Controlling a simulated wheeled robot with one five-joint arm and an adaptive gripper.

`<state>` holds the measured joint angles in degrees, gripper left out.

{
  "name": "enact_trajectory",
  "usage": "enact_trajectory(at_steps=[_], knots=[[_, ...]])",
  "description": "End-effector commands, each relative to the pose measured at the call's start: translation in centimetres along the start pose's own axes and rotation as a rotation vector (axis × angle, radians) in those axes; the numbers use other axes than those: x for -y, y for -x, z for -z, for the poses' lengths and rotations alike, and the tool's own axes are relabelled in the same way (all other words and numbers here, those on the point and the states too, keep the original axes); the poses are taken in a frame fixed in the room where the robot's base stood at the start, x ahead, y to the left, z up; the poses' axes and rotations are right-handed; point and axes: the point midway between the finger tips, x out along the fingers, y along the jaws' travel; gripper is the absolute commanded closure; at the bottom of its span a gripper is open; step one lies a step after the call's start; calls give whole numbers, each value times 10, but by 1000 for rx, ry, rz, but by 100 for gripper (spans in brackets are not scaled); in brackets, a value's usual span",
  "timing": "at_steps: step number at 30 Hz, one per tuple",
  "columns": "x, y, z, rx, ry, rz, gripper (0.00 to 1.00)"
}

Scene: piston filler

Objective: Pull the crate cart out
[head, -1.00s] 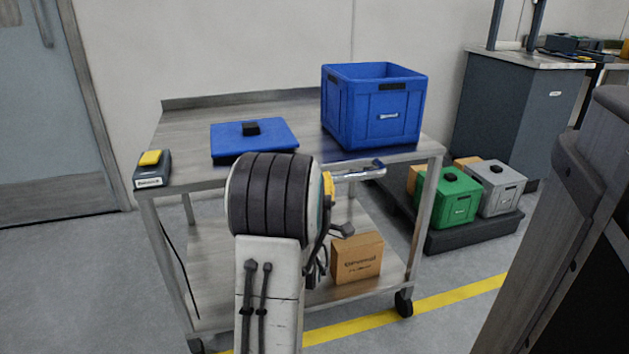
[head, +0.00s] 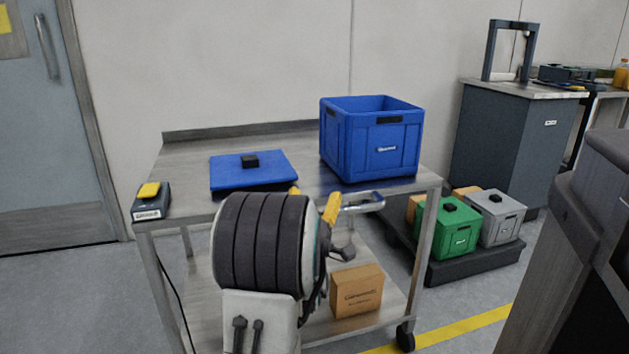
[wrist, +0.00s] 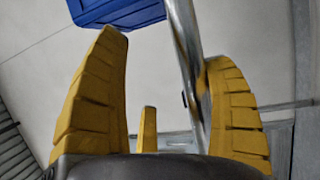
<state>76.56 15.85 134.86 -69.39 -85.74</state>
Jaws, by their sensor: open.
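The crate cart (head: 285,178) is a grey metal cart with two shelves and wheels, standing against the wall. A blue crate (head: 371,140) stands on its top at the right. A bright metal handle (head: 362,202) juts from the cart's near edge and also shows in the wrist view (wrist: 187,50). My gripper (wrist: 165,75) is open, its yellow fingers on either side of the handle bar, which lies closer to the right finger. In the head view my arm hides most of the gripper. I cannot tell whether a finger touches the bar.
A blue lid (head: 253,172) and a dark box with a yellow top (head: 150,200) lie on the cart. A cardboard box (head: 356,290) sits on its lower shelf. A dark pallet (head: 470,262) with green and grey crates stands right, near a dark cabinet (head: 510,150).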

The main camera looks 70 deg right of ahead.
Motion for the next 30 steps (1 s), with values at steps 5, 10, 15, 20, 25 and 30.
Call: enact_trajectory(at_steps=[5,10,15,20,25,30], knots=[[-47,-6,4,-5,-2,-51,26],[-68,-9,6,-5,-3,-50,26],[-79,-11,7,-6,-5,-48,26],[-83,-12,8,-7,-6,-46,26],[-83,-12,9,-9,-7,-45,26],[-26,-6,3,10,-4,153,30]])
